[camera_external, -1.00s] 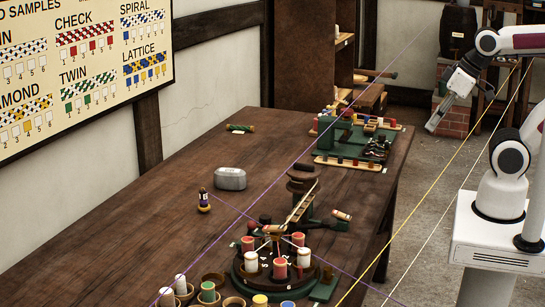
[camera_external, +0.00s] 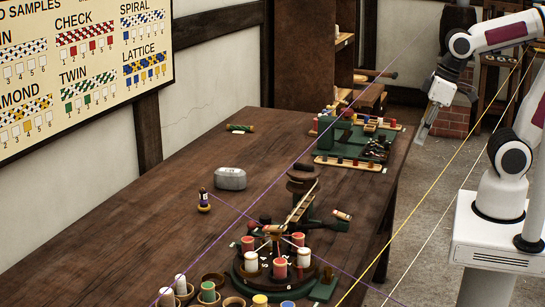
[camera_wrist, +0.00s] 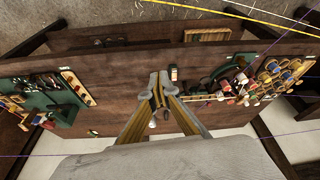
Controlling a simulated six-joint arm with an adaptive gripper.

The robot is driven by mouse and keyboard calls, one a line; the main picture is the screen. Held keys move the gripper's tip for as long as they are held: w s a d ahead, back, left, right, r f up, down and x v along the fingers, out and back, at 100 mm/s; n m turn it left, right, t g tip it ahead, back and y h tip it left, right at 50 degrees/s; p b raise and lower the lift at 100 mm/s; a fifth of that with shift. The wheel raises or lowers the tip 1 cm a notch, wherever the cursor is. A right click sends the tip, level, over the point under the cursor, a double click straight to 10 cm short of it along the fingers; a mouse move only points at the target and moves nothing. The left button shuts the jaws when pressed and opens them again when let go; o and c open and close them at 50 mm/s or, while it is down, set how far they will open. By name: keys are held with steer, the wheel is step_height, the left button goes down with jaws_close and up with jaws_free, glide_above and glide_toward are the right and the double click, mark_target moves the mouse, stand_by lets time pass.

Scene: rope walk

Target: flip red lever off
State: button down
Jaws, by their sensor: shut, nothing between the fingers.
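My gripper (camera_external: 424,132) hangs in the air off the right edge of the table, pointing down, and is shut with nothing held. In the wrist view its fingertips (camera_wrist: 158,82) meet above the table. The green machine (camera_external: 327,131) with dark gears stands at the table's far end; it also shows at the left of the wrist view (camera_wrist: 40,118). Small red parts show around it, but they are too small to tell which is the red lever. My gripper is apart from everything.
The round bobbin carousel (camera_external: 272,268) stands at the table's near end. A grey metal block (camera_external: 230,178) and a small dark bottle (camera_external: 203,200) stand mid-table. Purple, yellow and white cords cross the view. The table's left side is mostly clear.

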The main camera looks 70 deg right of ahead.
steer(key=w+a+f+n, duration=0.3)
steer(key=w+a+n, duration=0.5)
steer(key=w+n, duration=0.2)
steer(key=w+a+f+n, duration=0.3)
steer(key=w+a+n, duration=0.6)
steer(key=w+n, duration=0.1)
steer(key=w+a+f+n+h, duration=0.1)
steer(key=w+a+f+n, duration=0.2)
steer(key=w+a+n, duration=0.6)
steer(key=shift+w+f+n+t, duration=0.4)
steer(key=shift+w+n, duration=0.5)
steer(key=shift+n, duration=0.5)
steer(key=shift+f, duration=0.2)
glide_toward(249, 233)
steer(key=shift+s+d+f, duration=0.1)
steer(key=shift+f, duration=1.15)
steer(key=shift+s+f, duration=0.15)
steer(key=shift+f, duration=1.1)
